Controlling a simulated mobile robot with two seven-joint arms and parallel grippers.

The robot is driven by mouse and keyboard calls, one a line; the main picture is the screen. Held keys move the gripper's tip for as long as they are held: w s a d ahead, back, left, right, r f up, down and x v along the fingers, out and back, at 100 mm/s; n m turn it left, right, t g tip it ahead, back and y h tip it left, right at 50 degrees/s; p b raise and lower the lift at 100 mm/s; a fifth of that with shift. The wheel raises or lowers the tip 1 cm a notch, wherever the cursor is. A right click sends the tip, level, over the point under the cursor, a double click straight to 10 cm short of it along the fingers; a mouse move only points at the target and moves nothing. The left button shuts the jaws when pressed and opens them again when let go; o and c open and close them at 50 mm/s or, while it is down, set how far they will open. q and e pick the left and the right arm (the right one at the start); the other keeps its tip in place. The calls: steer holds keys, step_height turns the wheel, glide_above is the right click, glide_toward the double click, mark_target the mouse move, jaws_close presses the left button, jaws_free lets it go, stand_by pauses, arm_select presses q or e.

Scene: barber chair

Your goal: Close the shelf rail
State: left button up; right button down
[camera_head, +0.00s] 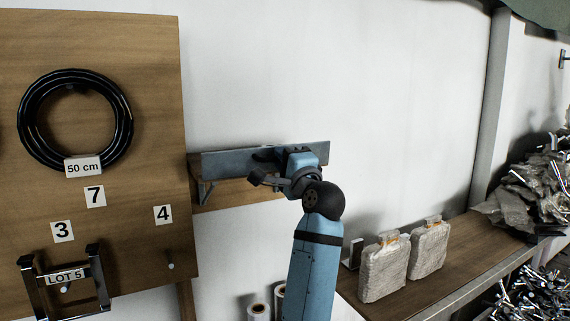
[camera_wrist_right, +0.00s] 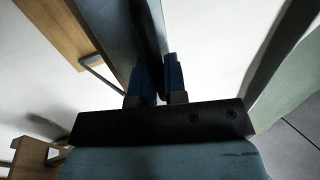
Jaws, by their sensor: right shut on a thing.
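The shelf rail (camera_head: 226,160) is a long grey-blue metal strip standing upright along the wooden wall shelf (camera_head: 238,190). My right gripper (camera_head: 270,156) is at the rail, right of its middle, with my arm partly covering it. In the right wrist view, the rail (camera_wrist_right: 130,30) runs up from between the two blue fingertips of my right gripper (camera_wrist_right: 157,77), which are shut on it. Whether the rail touches the shelf along its whole length is hard to tell. My left gripper is not in view.
A wooden board (camera_head: 150,60) with a coiled black hose (camera_head: 122,120) and number labels stands at the left, close to the shelf's end. A bench (camera_head: 470,255) at the lower right bears wrapped packages (camera_head: 384,268) and a pile of scraps (camera_head: 540,185). The wall above the shelf is clear.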

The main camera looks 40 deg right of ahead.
steer(key=shift+w+r+g, duration=0.25)
steer(key=shift+r+g, duration=0.05)
steer(key=shift+g, duration=0.4)
steer(key=shift+r, duration=0.1)
steer(key=c, duration=1.2)
jaws_free()
steer(key=shift+w+d, duration=0.1)
